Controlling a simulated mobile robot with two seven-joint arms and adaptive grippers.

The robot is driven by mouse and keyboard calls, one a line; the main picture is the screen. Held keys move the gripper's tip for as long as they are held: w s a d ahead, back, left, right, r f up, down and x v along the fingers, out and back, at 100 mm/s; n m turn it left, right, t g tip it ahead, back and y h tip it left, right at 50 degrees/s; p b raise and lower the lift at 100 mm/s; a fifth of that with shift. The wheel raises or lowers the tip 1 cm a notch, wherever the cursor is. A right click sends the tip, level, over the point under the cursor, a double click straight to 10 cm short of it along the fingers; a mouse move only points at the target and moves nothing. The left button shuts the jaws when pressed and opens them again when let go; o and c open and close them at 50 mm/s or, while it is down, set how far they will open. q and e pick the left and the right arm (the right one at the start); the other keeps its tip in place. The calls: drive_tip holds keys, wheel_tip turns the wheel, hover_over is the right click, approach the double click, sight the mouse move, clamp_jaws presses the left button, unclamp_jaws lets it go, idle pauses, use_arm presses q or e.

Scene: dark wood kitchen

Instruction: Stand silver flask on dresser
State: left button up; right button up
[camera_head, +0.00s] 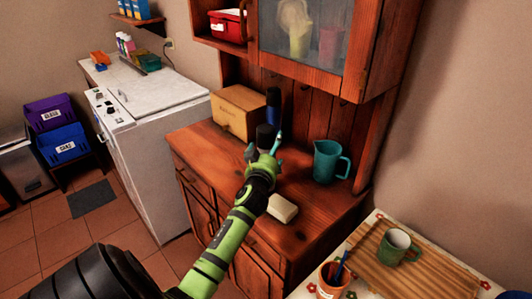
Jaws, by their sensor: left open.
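The wooden dresser (312,203) stands in the middle, with a bare top around its objects. My left gripper (265,150) is over the dresser top, open. A dark grey upright cylinder (265,134) shows at its fingers and may be the silver flask; its lower part is hidden by the gripper. I cannot tell whether the fingers touch it. A dark blue-black bottle (273,104) stands just behind it. My right gripper is not in view.
A wooden box (239,112) stands left on the dresser, a teal jug (329,161) right, a pale block (282,208) near the front edge. A glass-door cabinet (305,38) overhangs the back. A table with a green mug (397,246) is at lower right.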

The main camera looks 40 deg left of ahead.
use_arm(q)
drive_tip(key=b+v, duration=0.1)
drive_tip(key=v, duration=1)
drive_tip(key=shift+s+b, duration=0.3)
drive_tip(key=shift+b, duration=0.1)
drive_tip(key=shift+d+f, duration=0.15)
drive_tip(key=shift+d, duration=0.05)
